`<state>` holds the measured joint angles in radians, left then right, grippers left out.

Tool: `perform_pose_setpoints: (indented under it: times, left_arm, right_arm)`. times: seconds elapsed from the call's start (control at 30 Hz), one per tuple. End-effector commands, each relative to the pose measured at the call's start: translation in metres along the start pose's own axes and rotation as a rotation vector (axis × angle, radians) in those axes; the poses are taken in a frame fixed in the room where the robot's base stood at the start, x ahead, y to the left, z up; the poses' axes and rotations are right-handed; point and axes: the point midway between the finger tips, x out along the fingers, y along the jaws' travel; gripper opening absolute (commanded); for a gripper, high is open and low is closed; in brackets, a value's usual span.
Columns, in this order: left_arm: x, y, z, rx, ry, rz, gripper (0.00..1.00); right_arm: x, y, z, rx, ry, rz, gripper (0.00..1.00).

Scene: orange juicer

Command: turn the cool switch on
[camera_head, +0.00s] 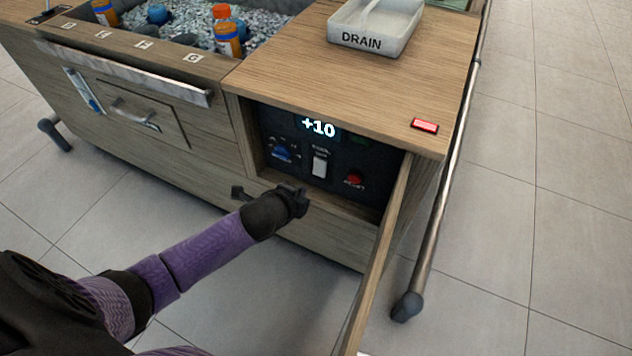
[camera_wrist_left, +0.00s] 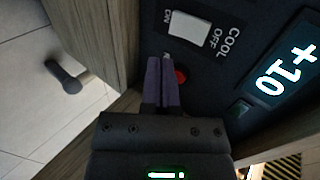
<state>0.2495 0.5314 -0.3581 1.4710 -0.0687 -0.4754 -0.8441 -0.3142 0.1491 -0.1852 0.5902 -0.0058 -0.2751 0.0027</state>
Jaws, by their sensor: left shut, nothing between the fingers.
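The cool switch (camera_head: 320,163) is a white rocker on the black control panel (camera_head: 277,129) inside the open compartment. In the left wrist view the white switch (camera_wrist_left: 188,28) has the labels ON, OFF and COOL beside it. My left gripper (camera_head: 300,197) is in front of the compartment, below the switch in the head view. In the left wrist view its fingers (camera_wrist_left: 161,82) are shut with nothing between them, and they point toward the panel near the switch. Whether they touch the panel I cannot tell. My right gripper is not in view.
A blue knob (camera_head: 281,153) is left of the switch, and a red button (camera_head: 354,178) is right of it. The display (camera_head: 318,128) reads +10. The open compartment door (camera_head: 378,262) stands to the right. A drain tray (camera_head: 375,28) sits on top.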

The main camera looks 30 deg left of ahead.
Motion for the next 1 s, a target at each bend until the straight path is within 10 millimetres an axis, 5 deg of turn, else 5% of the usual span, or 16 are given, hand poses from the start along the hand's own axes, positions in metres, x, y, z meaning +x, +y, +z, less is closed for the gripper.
perform_pose_setpoints:
  times: [0.1,0.33,1.0]
  left_arm:
    - [0.033,0.009,0.000,0.001,-0.001,0.005,0.00]
    - [0.066,-0.008,0.000,0.001,0.000,0.002,0.00]
    - [0.076,-0.020,0.000,0.000,0.000,0.000,0.00]
  right_arm:
    - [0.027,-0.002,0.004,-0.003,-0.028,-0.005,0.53]
    - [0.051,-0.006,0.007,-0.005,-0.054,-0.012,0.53]
    - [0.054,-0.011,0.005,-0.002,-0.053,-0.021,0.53]
